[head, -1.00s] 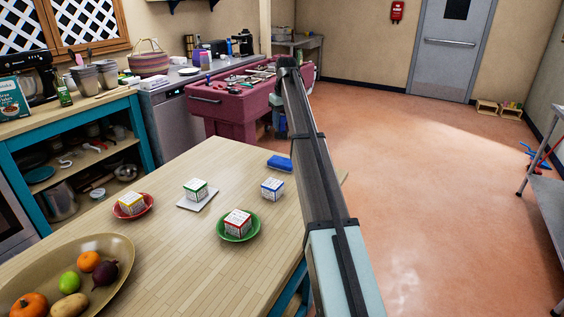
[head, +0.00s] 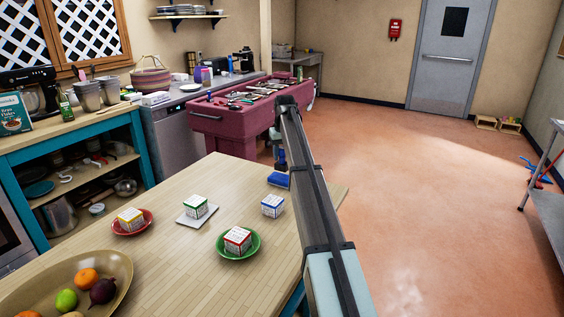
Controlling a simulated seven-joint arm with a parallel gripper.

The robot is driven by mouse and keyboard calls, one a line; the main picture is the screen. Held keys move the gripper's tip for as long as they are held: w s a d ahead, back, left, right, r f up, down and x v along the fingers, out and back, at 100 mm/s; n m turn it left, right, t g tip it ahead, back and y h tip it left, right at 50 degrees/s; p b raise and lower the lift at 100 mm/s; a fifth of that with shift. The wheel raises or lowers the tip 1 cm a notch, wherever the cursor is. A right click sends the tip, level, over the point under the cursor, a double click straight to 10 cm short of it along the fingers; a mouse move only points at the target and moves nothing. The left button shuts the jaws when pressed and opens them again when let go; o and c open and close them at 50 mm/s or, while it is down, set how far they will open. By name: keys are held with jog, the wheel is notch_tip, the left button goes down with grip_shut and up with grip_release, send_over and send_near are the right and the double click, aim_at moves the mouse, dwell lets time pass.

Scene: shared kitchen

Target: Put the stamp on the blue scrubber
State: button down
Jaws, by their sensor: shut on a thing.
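The blue scrubber (head: 278,180) lies flat near the far right edge of the wooden table. My gripper (head: 281,160) hangs from the arm's far end, just above the scrubber in the picture. It is small, dark and partly covered by my arm. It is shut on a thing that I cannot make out. No stamp can be told apart anywhere else on the table. Whether the held thing touches the scrubber cannot be seen. My arm also covers the scrubber's right end.
The table (head: 190,260) bears a blue-marked box (head: 272,206), a red-marked box (head: 237,239) in a green bowl (head: 238,255), a green-marked box (head: 195,206) on a white tile (head: 186,220), a yellow-marked box (head: 131,219) in a red dish (head: 149,224), and a produce platter (head: 115,262).

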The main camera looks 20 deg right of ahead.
aim_at(282, 157)
jog(key=shift+f, duration=1.6)
jog(key=shift+f, duration=0.1)
jog(key=c, duration=0.6)
grip_release()
jog(key=shift+c, duration=0.2)
jog(key=r, duration=0.4)
jog(key=s+r, duration=0.1)
jog(key=r, duration=0.7)
jog(key=shift+s, duration=0.4)
